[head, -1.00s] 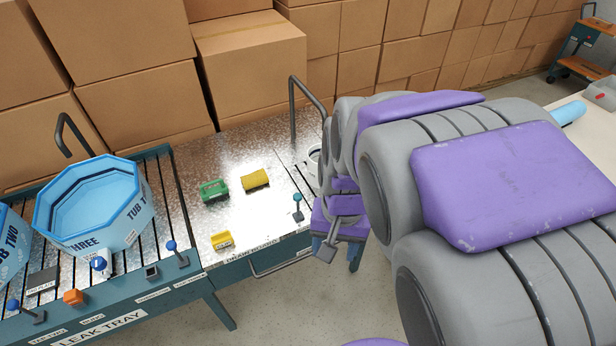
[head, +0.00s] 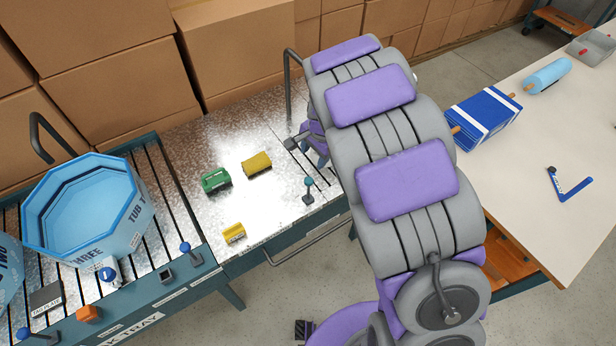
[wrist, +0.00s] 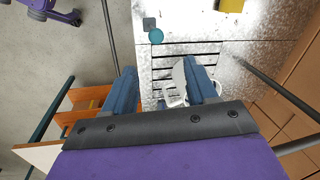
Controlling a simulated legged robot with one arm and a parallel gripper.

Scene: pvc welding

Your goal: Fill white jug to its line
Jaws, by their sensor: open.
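The white jug (wrist: 177,78) shows in the wrist view on the slatted part of the metal bench, partly hidden behind my right-hand finger. Its line and its fill level cannot be made out. My gripper (wrist: 159,70) is open, its two blue fingers apart, with slats and part of the jug showing between and past them. I cannot tell whether a finger touches the jug. In the head view my gripper (head: 312,146) is over the bench's right end, mostly hidden by my arm, and the jug is hidden. A teal-knobbed lever (head: 308,189) stands at the bench's front edge; its knob also shows in the wrist view (wrist: 156,36).
A green block (head: 215,179), a yellow block (head: 257,163) and a smaller yellow block (head: 234,233) lie on the metal bench (head: 190,140). A blue tub (head: 85,215) stands left. A bent post (head: 289,85) rises behind. A white table (head: 530,150) is right, cartons behind.

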